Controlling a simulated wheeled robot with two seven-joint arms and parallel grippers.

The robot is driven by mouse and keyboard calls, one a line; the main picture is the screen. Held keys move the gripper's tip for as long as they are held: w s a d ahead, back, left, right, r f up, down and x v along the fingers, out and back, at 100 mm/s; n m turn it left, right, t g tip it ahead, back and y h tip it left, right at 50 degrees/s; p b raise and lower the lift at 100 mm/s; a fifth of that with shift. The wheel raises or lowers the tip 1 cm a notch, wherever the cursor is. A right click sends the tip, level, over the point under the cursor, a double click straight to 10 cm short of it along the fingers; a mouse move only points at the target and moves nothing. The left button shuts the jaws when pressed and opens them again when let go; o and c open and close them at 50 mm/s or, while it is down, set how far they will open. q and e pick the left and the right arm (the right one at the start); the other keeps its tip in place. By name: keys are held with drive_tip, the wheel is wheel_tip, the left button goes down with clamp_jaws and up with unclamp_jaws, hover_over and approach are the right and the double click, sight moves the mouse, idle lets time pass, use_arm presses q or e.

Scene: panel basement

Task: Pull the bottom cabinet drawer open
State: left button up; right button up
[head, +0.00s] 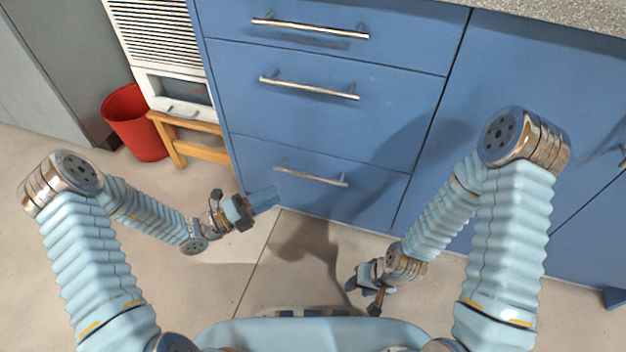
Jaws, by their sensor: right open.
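The blue cabinet's bottom drawer (350,202) is closed, flush with the drawers above it. Its metal bar handle (315,175) runs across its upper part. My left gripper (270,197) is in front of the drawer's left side, below and left of the handle's left end. It looks apart from the handle, and I cannot make out a gap between its fingers. My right gripper (360,290) is open and empty, low over the floor in front of the cabinet, well below the handle.
The middle drawer (320,120) and top drawer (350,55) are closed. A blue cabinet door (510,75) adjoins on the right. A red bin (137,125) and a wooden stool (190,140) under a white slatted unit (160,50) stand left. The floor (285,285) in front is clear.

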sight(312, 177)
use_arm(q)
drive_tip(key=b+x, duration=0.1)
drive_tip(key=x, duration=1.1)
drive_tip(key=shift+d+r, duration=0.1)
drive_tip(key=shift+d, duration=0.15)
drive_tip(key=shift+c, duration=0.2)
clamp_jaws()
